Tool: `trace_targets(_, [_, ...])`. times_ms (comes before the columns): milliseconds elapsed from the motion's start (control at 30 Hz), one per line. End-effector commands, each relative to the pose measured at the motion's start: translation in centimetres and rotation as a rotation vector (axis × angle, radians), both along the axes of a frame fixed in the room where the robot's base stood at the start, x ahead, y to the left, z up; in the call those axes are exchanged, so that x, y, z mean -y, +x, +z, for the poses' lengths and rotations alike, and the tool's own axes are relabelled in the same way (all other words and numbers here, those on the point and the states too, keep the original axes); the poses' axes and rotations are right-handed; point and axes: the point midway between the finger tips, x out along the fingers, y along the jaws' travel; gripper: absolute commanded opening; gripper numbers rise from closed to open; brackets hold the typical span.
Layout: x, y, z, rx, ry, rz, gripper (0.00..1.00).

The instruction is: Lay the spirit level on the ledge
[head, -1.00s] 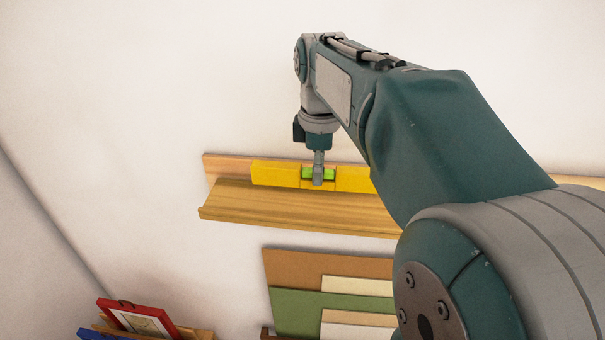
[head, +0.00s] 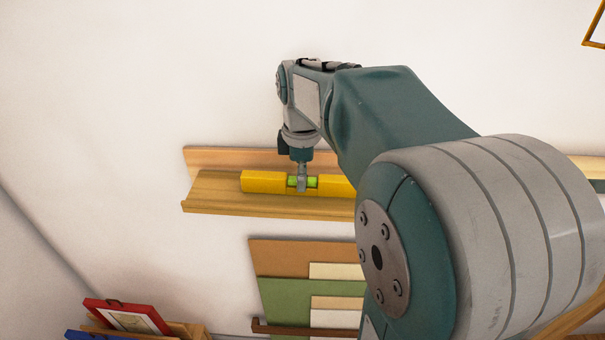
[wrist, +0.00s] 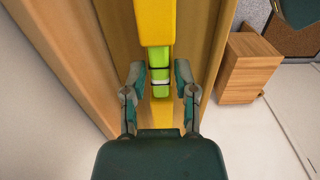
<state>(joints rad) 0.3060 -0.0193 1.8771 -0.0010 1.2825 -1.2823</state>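The yellow spirit level (head: 262,182), with a green vial window at its middle, lies lengthwise along the wooden ledge (head: 212,206). In the head view it overlaps the ledge's floor, between the back board and the front lip. Whether it touches the floor or hangs just above it, I cannot tell. My gripper (head: 301,183) points down at the vial window. In the wrist view my gripper (wrist: 161,82) has its fingers close on both sides of the level's green middle (wrist: 160,60). The level's right end is hidden behind my arm.
Below the ledge, several flat boards (head: 285,257) lean at the wall. A red-framed print (head: 125,315) stands at lower left. Another frame's corner (head: 597,35) shows at upper right. In the wrist view a wooden box (wrist: 248,68) is at right. The wall above the ledge is bare.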

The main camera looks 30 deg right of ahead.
Motion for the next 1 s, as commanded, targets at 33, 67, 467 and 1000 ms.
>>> trace_targets(33, [0.0, 0.0, 0.0, 0.000, 0.000, 0.000, 0.68])
trace_targets(67, [0.0, 0.0, 0.0, 0.000, 0.000, 0.000, 0.68])
trace_targets(467, [0.0, 0.0, 0.4, 0.001, -0.001, 0.000, 0.68])
trace_targets(1000, [0.0, 0.1, 10.3, 0.003, -0.001, 0.000, 0.68])
